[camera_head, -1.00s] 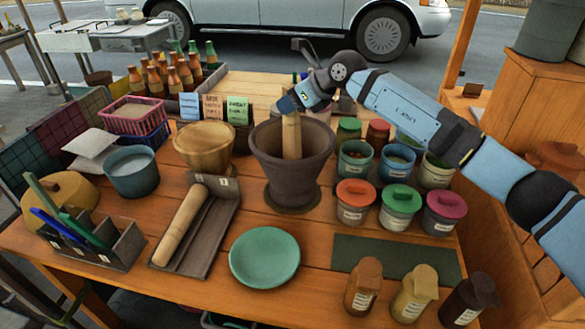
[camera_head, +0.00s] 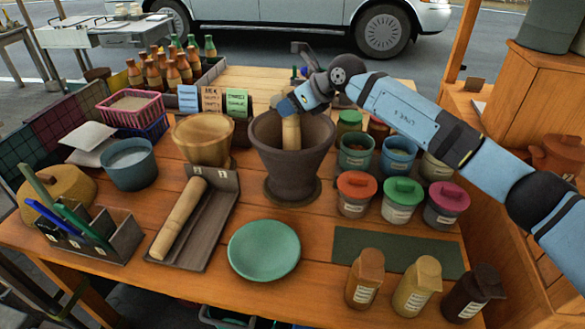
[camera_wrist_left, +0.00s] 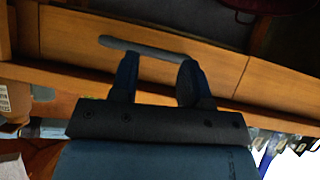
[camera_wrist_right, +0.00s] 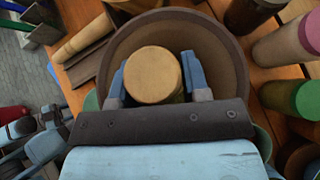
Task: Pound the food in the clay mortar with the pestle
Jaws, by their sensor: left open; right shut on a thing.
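The dark clay mortar (camera_head: 291,172) stands upright near the middle of the table. A light wooden pestle (camera_head: 291,133) stands inside it, its lower end hidden by the rim. My right gripper (camera_head: 289,106) is shut on the pestle's upper part, above the mortar's mouth. In the right wrist view the pestle's round top (camera_wrist_right: 153,75) sits between the fingers, inside the ring of the mortar rim (camera_wrist_right: 232,60). Food inside the mortar cannot be seen. My left gripper (camera_wrist_left: 155,80) is open, with no object held, by a wooden surface in the left wrist view; it is outside the head view.
A second wooden roller (camera_head: 180,218) lies in a grey tray (camera_head: 218,228) left of the mortar. A green plate (camera_head: 264,250) lies in front. Lidded jars (camera_head: 403,200) crowd the right. A wooden bowl (camera_head: 203,138) stands close on the left.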

